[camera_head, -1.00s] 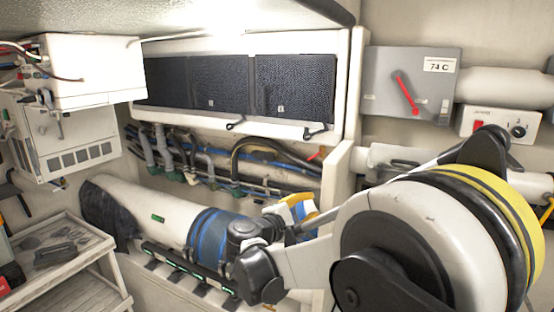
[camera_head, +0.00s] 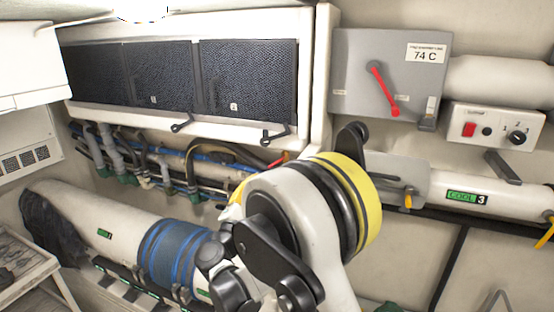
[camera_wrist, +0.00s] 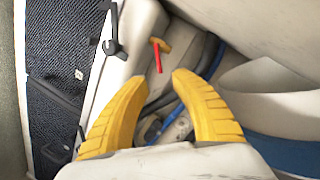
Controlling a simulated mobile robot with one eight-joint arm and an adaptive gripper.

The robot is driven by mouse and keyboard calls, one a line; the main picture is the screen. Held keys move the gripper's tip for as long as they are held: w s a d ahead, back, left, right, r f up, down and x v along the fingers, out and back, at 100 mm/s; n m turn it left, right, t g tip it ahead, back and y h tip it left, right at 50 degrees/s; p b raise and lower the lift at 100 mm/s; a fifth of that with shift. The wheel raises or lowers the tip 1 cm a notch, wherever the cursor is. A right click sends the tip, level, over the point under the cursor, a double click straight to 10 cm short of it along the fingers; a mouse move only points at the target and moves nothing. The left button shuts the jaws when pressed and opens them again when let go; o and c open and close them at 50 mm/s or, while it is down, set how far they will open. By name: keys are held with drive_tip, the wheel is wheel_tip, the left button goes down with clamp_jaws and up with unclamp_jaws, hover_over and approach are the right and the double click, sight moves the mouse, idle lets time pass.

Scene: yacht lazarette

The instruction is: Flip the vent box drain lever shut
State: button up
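The vent box looks to be the white housing (camera_head: 190,25) with three dark mesh panels; its panels fill the left of the wrist view (camera_wrist: 58,80). A small red lever with a yellow end (camera_wrist: 157,58) shows in the wrist view beside the housing's lower edge, beyond my fingertips. It appears as a red handle (camera_head: 279,160) under the housing's right end in the head view. My gripper (camera_wrist: 160,82) is open and empty, its yellow fingers apart, with the lever ahead of the gap and not touched. In the head view my arm mostly hides the gripper.
Black latches (camera_head: 272,136) hang under the housing. Hoses and pipes (camera_head: 160,165) run below it. A grey switch box with a red handle (camera_head: 385,90) and a small control panel (camera_head: 495,130) are at right. A large white pipe with a blue band (camera_head: 175,255) lies below.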

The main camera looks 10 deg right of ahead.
sight(272, 165)
drive_tip(key=x, duration=0.9)
drive_tip(key=shift+w+d+r+p, duration=0.15)
drive_tip(key=shift+r+p, duration=0.05)
drive_tip(key=shift+p, duration=0.1)
clamp_jaws()
